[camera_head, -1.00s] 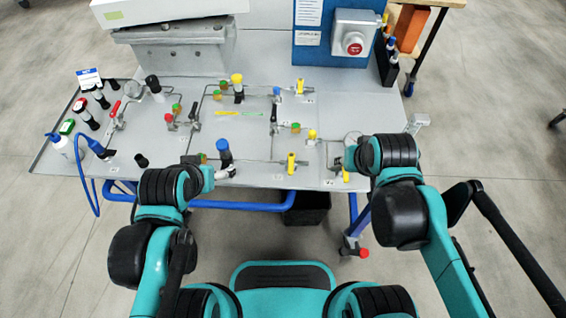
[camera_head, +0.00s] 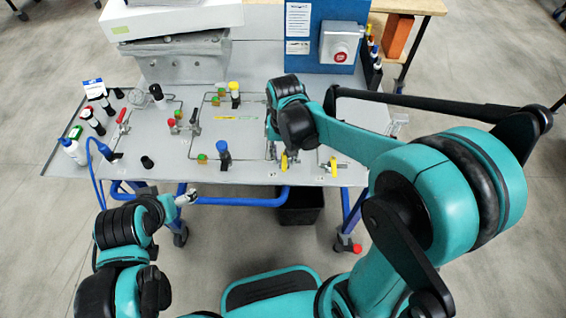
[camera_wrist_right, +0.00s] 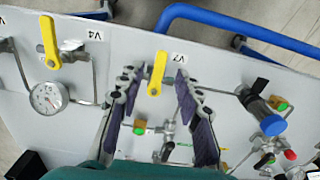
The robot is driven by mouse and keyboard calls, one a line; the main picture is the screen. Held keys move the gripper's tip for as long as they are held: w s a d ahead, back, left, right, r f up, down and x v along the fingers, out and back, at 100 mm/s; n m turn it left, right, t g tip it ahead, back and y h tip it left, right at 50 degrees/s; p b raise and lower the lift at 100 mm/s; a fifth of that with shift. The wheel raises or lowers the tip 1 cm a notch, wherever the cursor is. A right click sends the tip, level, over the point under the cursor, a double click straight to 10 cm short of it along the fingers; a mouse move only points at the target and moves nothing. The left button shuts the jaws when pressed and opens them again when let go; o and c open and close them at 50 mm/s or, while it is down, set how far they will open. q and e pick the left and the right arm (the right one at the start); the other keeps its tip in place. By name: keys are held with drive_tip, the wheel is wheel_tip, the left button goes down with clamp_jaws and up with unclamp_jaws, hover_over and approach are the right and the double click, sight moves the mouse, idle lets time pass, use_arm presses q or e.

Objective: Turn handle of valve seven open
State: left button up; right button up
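Valve seven's yellow handle (camera_wrist_right: 157,73) is below the V7 label in the right wrist view, its long side running up and down the picture. In the head view this handle (camera_head: 284,162) shows near the panel's front edge, just below my right wrist. My right gripper (camera_wrist_right: 160,82) is open, with one dark-padded finger on each side of the handle. Gaps show between the pads and the handle; its height above the handle is unclear. My left gripper (camera_head: 186,198) is in front of the panel, away from the valves; its fingers are too small to read.
Another yellow handle (camera_wrist_right: 50,42), at label V4, and a round gauge (camera_wrist_right: 48,97) are left of V7 in the wrist view. A blue-capped part (camera_wrist_right: 272,125) stands to the right. A blue rail (camera_head: 235,201) runs along the panel's front.

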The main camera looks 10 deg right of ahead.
sight(284, 162)
drive_tip(key=shift+f+b, duration=0.35)
drive_tip(key=shift+f, duration=0.95)
clamp_jaws()
